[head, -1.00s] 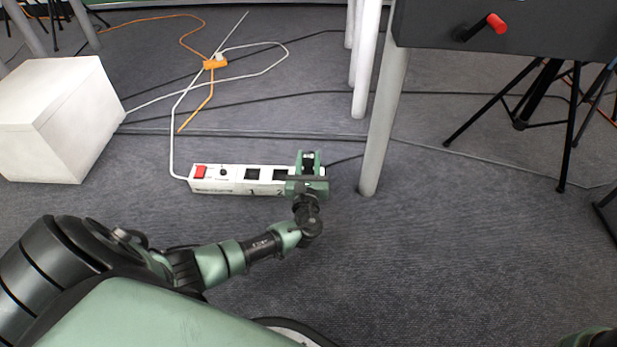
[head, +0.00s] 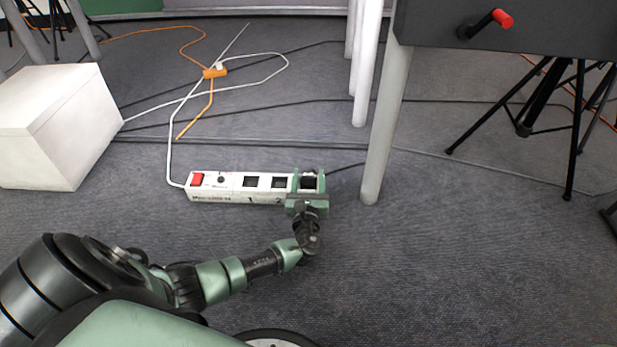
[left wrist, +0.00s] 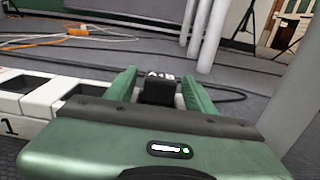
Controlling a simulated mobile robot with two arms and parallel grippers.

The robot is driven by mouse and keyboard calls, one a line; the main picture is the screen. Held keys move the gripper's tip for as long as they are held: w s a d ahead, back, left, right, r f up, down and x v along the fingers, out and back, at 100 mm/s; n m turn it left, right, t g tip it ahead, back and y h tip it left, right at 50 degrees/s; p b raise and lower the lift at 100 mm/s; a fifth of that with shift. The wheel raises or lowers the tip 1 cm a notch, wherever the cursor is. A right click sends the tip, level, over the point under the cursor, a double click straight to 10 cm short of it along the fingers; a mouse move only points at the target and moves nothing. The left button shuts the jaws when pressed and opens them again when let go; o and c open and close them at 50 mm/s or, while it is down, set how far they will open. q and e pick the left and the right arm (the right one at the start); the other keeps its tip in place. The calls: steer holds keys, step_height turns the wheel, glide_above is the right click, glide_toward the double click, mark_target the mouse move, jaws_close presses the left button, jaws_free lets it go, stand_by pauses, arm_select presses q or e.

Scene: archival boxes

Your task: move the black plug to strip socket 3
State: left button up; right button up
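The white power strip (head: 225,196) lies on the carpet, with a red switch at its left end and the numbers 1 and 2 on its front. Sockets 1 (head: 250,182) and 2 (head: 279,183) look empty. The black plug (left wrist: 159,88) stands at the strip's right end, where socket 3 lies; how deep it sits cannot be seen. My left gripper (head: 308,183) is around the plug, one green finger on each side. Its fingers stand apart, with narrow gaps to the plug in the left wrist view (left wrist: 160,80). My right gripper is out of view.
A white table leg (head: 386,125) stands just right of the strip. A white box (head: 50,125) is at the left. An orange connector (head: 214,73) and loose cables lie behind. Tripod legs (head: 525,125) stand at the right.

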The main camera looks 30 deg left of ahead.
arm_select(q)
steer(key=shift+s+d+r+p, duration=0.2)
steer(key=shift+s+p, duration=0.1)
steer(key=p+v, duration=0.5)
steer(key=v, duration=0.5)
steer(key=shift+s+d+p, duration=0.1)
steer(key=shift+s+p, duration=0.15)
steer(key=shift+p, duration=0.1)
steer(key=shift+s+d, duration=0.25)
steer(key=shift+s, duration=0.05)
steer(key=shift+s+f, duration=0.1)
